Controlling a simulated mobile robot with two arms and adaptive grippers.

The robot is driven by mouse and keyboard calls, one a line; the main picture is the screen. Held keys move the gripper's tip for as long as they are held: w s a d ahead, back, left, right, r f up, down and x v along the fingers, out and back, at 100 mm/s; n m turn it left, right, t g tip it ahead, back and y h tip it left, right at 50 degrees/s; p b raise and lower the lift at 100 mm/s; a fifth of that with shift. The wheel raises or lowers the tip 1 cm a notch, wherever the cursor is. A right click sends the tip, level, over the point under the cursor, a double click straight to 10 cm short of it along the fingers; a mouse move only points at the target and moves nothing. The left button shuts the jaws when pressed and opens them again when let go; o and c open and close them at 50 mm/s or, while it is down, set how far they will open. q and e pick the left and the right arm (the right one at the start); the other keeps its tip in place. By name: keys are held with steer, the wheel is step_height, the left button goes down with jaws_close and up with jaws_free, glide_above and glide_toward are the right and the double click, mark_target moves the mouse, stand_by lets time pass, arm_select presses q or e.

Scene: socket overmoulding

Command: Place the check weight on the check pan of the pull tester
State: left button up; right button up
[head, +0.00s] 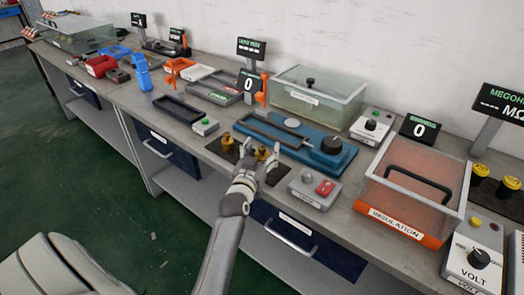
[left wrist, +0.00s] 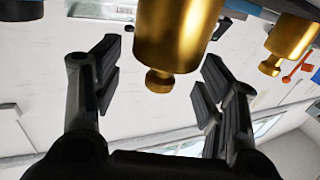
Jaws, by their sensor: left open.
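Brass weights stand on a dark mat on the bench in the head view. One brass weight (head: 227,140) is at the left of the mat, and another brass weight (head: 261,153) is by my left gripper (head: 257,157). In the left wrist view a large brass weight (left wrist: 175,35) with a small knob appears upside down, between and beyond the open fingers of my left gripper (left wrist: 160,80). I cannot tell whether they touch it. A blue device (head: 318,152), apparently the pull tester, lies behind the mat. A pale round disc (head: 292,123) on it may be the check pan.
A red and grey button box (head: 314,189) stands right of the mat. A clear lidded bin (head: 318,92) is behind the blue device, and the insulation bin (head: 412,190) is at the right. A dark tray (head: 180,109) lies left. The green floor in front is clear.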

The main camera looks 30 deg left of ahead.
arm_select(q)
steer(key=p+v, duration=0.4)
steer(key=v, duration=0.5)
steer(key=shift+s+d, duration=0.3)
steer(key=shift+d, duration=0.2)
steer(key=shift+o, duration=0.6)
steer(key=shift+s, duration=0.2)
steer(key=w+a+f+p, duration=0.1)
steer(key=w, duration=0.2)
steer(key=w+a+p, duration=0.1)
steer(key=w, duration=0.3)
steer(key=w+a+f+p, duration=0.1)
steer(key=w+a, duration=0.1)
steer(key=w, duration=0.1)
steer(key=shift+w+f, duration=0.2)
steer(key=shift+f, duration=0.15)
steer(key=shift+s+d, duration=0.1)
